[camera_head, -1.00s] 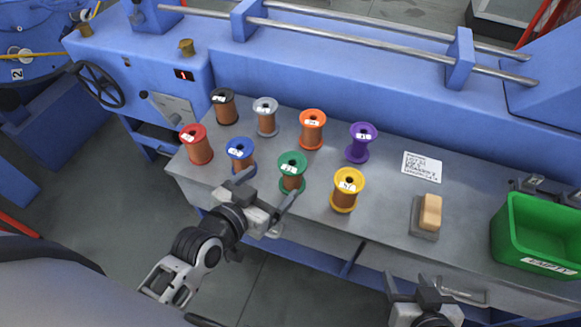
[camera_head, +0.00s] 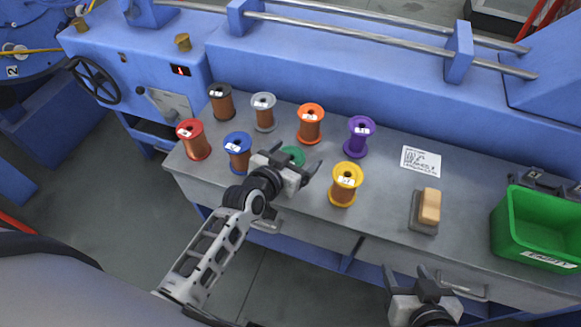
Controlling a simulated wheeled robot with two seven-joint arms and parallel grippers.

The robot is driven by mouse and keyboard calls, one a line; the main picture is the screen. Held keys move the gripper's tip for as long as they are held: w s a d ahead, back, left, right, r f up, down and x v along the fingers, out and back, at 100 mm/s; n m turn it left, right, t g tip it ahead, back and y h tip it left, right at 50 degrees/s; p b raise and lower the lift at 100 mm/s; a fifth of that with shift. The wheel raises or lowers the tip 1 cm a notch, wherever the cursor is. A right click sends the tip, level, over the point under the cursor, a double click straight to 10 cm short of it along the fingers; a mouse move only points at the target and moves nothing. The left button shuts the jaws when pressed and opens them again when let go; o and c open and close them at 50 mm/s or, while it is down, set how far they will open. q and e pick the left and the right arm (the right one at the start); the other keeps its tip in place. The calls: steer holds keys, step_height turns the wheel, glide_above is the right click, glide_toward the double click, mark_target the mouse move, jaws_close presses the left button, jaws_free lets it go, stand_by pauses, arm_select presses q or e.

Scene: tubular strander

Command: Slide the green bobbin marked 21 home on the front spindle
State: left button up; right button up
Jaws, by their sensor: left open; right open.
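The green bobbin (camera_head: 293,154) stands on the grey bench between the blue and yellow bobbins. Only its top flange shows; my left gripper hides the rest, with its label. My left gripper (camera_head: 296,158) is open, its fingers on either side of the green bobbin. I cannot tell whether they touch it. My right gripper (camera_head: 420,278) is open and empty, low in the picture in front of the bench. I cannot make out a front spindle in this view.
Close by stand blue (camera_head: 238,150), yellow (camera_head: 346,184), orange (camera_head: 310,124) and other bobbins. A white card (camera_head: 421,160), a tan block on a grey base (camera_head: 429,207) and a green bin (camera_head: 508,232) lie to the right. Blue machinery with rails (camera_head: 350,33) rises behind.

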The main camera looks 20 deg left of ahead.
arm_select(q)
steer(key=c, duration=1.3)
steer(key=shift+o, duration=0.2)
steer(key=shift+r, duration=0.1)
steer(key=shift+r, duration=0.1)
arm_select(e)
steer(key=shift+r, duration=0.1)
